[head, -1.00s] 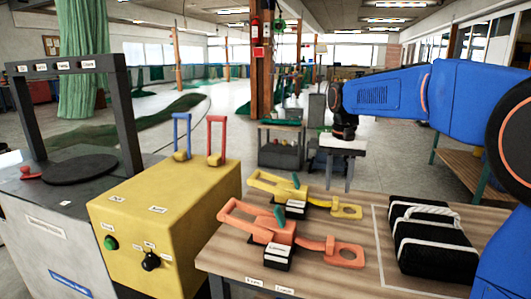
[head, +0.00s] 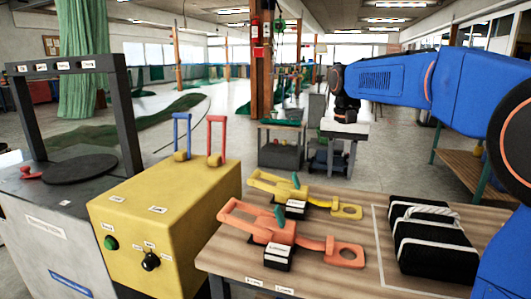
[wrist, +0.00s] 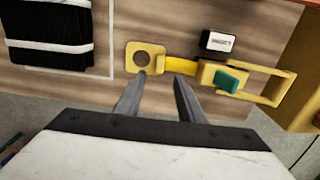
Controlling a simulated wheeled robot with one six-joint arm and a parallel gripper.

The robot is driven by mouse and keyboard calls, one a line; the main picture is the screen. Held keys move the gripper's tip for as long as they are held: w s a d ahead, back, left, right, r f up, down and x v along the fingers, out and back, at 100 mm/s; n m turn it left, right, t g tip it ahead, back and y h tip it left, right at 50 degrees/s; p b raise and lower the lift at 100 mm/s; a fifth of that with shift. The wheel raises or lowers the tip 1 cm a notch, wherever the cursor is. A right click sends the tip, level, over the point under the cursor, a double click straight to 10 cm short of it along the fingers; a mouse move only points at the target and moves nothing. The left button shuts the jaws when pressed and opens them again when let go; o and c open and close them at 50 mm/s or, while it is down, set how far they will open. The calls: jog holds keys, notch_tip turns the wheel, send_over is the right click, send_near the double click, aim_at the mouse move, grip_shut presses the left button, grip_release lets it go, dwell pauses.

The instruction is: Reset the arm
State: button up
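My blue arm (head: 400,88) reaches in from the right in the head view, its end held above the far side of the wooden table. My gripper (wrist: 162,80) shows in the wrist view with its two grey fingers apart and nothing between them. The fingertips appear just short of the yellow strap tool's ring plate (wrist: 145,57); the height between them cannot be judged.
The wooden table (head: 345,215) holds a yellow strap tool (head: 290,190), an orange one (head: 265,225) and a black strapped bundle (head: 430,235) inside a white outline. A yellow control box (head: 165,215) with upright blue and red handles stands left, beside a grey machine (head: 60,230).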

jog(key=s+d+r, duration=0.1)
jog(key=d+r, duration=0.3)
jog(key=r, duration=0.1)
jog(key=shift+s, duration=0.15)
dwell(0.6)
